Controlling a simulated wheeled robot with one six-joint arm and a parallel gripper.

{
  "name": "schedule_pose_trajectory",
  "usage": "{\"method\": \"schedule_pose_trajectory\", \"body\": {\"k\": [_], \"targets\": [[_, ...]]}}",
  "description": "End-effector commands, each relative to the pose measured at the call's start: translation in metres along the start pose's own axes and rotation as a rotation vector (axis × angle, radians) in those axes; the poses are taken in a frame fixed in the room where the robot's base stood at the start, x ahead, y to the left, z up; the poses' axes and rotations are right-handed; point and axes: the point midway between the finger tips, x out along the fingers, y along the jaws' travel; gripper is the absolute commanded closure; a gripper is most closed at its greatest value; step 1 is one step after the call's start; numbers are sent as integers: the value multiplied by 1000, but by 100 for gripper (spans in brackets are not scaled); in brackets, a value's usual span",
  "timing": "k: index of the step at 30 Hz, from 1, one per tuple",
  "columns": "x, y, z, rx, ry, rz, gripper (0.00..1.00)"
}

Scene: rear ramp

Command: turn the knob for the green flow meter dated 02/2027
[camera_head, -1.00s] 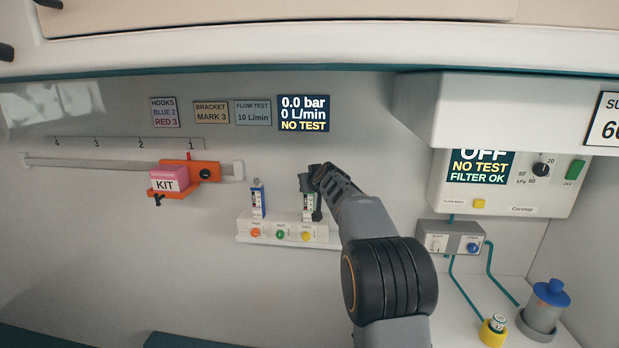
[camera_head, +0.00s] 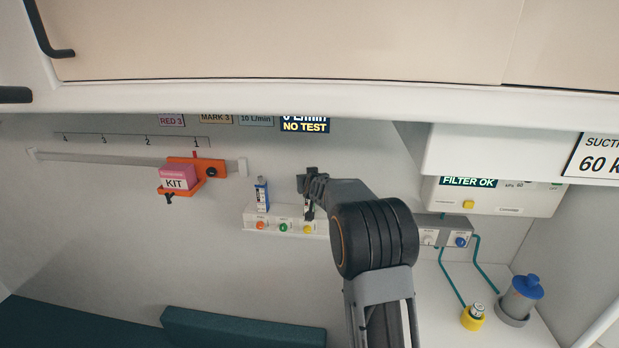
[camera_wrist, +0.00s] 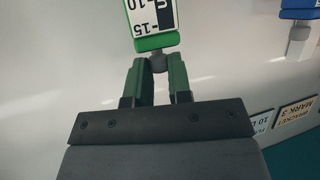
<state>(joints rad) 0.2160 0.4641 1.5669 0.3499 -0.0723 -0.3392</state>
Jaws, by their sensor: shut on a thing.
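The green flow meter (camera_wrist: 153,18) is close up at the top of the wrist view, with a white scale and a green end cap. A grey knob (camera_wrist: 159,60) juts from that cap, between the green-padded fingers of my gripper (camera_wrist: 160,70), which is shut on it. In the head view my gripper (camera_head: 308,206) is at this meter and hides most of it. I cannot read its date. The blue flow meter (camera_head: 262,194) stands to its left on the same white base (camera_head: 252,228), and part of it shows in the wrist view (camera_wrist: 300,14).
The base front carries orange (camera_head: 261,225), green (camera_head: 283,227) and yellow (camera_head: 308,229) round fittings. A pink kit (camera_head: 178,176) sits on an orange bracket (camera_head: 211,172) at left. An overhead cabinet (camera_head: 280,95) hides part of the NO TEST display (camera_head: 304,127). A suction canister (camera_head: 520,298) stands at right.

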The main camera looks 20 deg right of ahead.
Motion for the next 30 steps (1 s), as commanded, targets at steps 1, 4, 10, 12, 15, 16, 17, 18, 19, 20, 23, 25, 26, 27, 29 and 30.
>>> {"method": "schedule_pose_trajectory", "body": {"k": [1,4,10,12,15,16,17,18,19,20,23,25,26,27,29,30], "targets": [[1,0,3,0,-8,-1,100],[1,-1,3,0,-8,-1,100],[1,-1,3,0,-7,-2,77],[0,-1,3,0,-6,-2,70],[0,0,2,0,-5,-1,61],[0,0,2,0,-4,-1,58],[0,0,2,0,-4,-1,56],[0,0,1,0,-3,-1,56],[0,0,1,0,-3,-1,56],[0,0,1,0,-3,-1,56],[0,0,0,0,-2,-1,56],[-2,0,0,0,-1,-1,56],[-4,0,0,0,0,-1,56],[-7,0,0,0,0,-1,56],[-14,0,0,1,1,-1,56],[-20,0,0,1,0,-1,56]]}}
